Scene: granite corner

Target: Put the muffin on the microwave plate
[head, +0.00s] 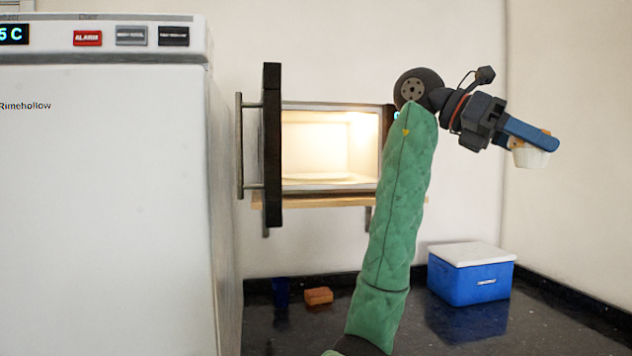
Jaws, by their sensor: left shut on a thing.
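The muffin (531,157) has a pale wrapper and a brown top, partly hidden by a blue finger. My left gripper (540,142) is shut on it and holds it in the air at the right, well above the counter. The microwave (290,105) sits on a wall shelf left of my arm, with its dark door swung open to the left and its inside lit. The microwave plate (318,178) shows as a thin pale disc on the cavity floor, with nothing seen on it. The gripper is right of the microwave and apart from it. My right gripper is out of view.
A tall white freezer (105,200) fills the left. The open door (272,145) stands out beside the microwave opening. On the dark counter (470,335) are a blue cooler box (470,280) with a white lid, an orange block (318,296) and a dark blue cup (280,291).

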